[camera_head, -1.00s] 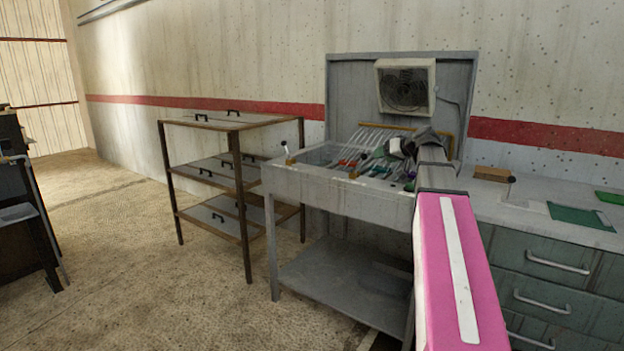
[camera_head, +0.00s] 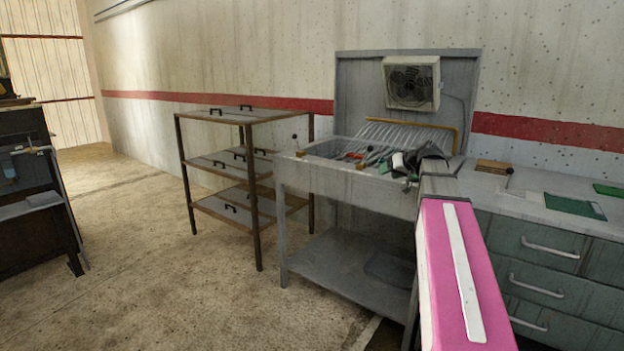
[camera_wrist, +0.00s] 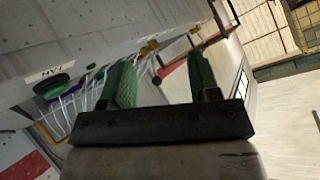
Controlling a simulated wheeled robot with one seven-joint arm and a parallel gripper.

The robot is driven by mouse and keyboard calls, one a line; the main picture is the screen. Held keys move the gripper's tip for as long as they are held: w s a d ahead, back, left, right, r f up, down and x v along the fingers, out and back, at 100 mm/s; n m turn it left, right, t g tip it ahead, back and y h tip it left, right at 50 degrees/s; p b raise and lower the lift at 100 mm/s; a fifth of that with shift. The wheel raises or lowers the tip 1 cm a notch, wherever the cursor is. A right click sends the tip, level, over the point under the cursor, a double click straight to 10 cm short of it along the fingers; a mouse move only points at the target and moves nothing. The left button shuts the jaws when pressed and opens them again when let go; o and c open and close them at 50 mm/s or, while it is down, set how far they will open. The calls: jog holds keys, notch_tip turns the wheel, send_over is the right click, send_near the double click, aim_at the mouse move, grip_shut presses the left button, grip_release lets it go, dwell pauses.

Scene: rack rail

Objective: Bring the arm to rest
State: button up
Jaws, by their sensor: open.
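My arm, with a pink and white link, reaches forward in the head view toward the grey workbench (camera_head: 350,190). My gripper (camera_head: 410,165) is over the bench's right part, small and partly hidden by my own arm. In the wrist view my gripper (camera_wrist: 160,75) shows two green fingers set well apart, with nothing held between them. Beyond the fingers lie the bench's wire rack (camera_wrist: 72,112) and a rod with a red part (camera_wrist: 175,70). I cannot tell the exact gap between the fingers and the rack.
A brown-framed shelf (camera_head: 248,120) with black handles stands left of the bench. A grey-green drawer cabinet (camera_head: 545,265) adjoins on the right, with a green board (camera_head: 575,206) on top. A fan (camera_head: 411,83) hangs on the back panel. Open floor lies at left.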

jog(key=s+a+f+m+g+h, duration=0.1)
jog(key=s+a+f+g, duration=0.3)
jog(key=f, duration=0.7)
jog(key=s+a+f+h, duration=0.2)
jog(key=s+f, duration=0.3)
jog(key=f, duration=0.5)
jog(key=s+a+f+g+h, duration=0.1)
jog(key=s+f+g, duration=0.1)
jog(key=s+f, duration=0.6)
jog(key=s+a+f+m+g+h, duration=0.1)
jog(key=s+a+f+g+h, duration=0.1)
jog(key=s+f, duration=0.6)
jog(key=shift+f+g+h, duration=0.3)
jog(key=shift+f+g, duration=0.1)
jog(key=shift+f, duration=0.3)
